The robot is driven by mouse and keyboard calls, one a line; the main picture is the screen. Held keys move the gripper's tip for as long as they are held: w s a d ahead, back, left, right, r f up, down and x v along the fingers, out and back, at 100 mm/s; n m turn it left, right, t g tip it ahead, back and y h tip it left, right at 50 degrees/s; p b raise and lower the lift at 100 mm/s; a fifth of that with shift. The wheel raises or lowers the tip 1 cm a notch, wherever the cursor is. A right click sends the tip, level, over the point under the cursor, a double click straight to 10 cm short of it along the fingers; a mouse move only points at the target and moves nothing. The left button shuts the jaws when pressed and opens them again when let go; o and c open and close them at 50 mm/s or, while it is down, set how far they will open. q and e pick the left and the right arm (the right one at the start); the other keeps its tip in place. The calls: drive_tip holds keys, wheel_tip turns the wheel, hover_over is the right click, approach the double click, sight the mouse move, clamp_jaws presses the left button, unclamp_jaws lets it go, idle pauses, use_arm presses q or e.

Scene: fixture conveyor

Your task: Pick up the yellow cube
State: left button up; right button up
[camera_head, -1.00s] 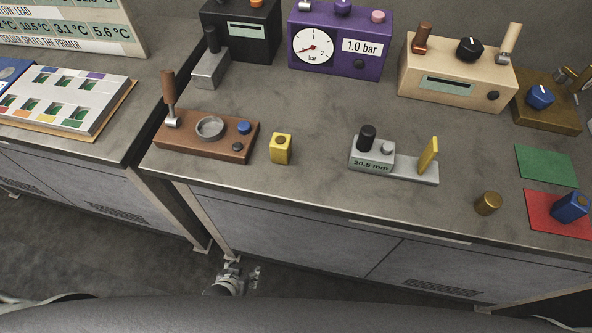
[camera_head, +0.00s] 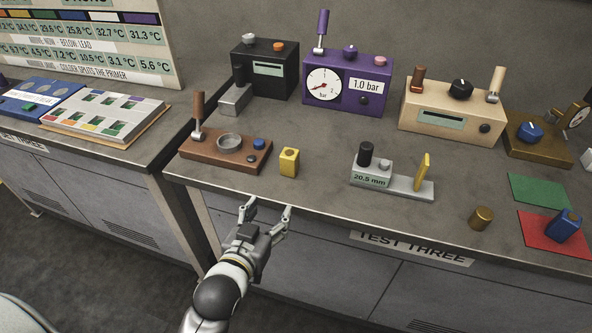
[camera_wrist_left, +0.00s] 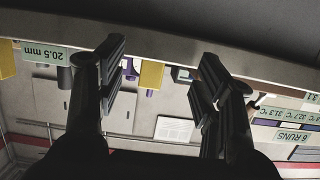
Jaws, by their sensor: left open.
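The yellow cube (camera_head: 289,163) stands on the grey bench near its front edge, between the brown device and the grey gauge. It has a darker round spot on top. My left gripper (camera_head: 268,208) is open and empty, in front of the bench edge and a little below and left of the cube in the head view. In the left wrist view the open fingers (camera_wrist_left: 160,78) frame a yellow block (camera_wrist_left: 151,74) that appears to be the cube; the picture is upside down. My right gripper is in no view.
The brown device (camera_head: 227,150) with a lever is close left of the cube. The grey gauge (camera_head: 392,181) reading 20.5 mm is to the right. A brass cylinder (camera_head: 481,217), a red mat (camera_head: 540,236) and a blue block (camera_head: 564,225) lie further right. Bench between cube and gauge is clear.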

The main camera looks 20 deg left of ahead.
sight(287, 160)
use_arm(q)
drive_tip(key=w+r+t, duration=0.1)
drive_tip(key=w, duration=0.3)
drive_tip(key=w+r+t+p, duration=0.1)
drive_tip(key=w+r, duration=0.1)
drive_tip(key=w, duration=0.3)
drive_tip(key=w+r+t, duration=0.1)
drive_tip(key=w+r, duration=0.1)
drive_tip(key=w, duration=0.2)
drive_tip(key=shift+w+d+r, duration=0.15)
drive_tip(key=shift+d+r, duration=0.1)
drive_tip(key=shift+d, duration=0.05)
clamp_jaws()
idle(0.3)
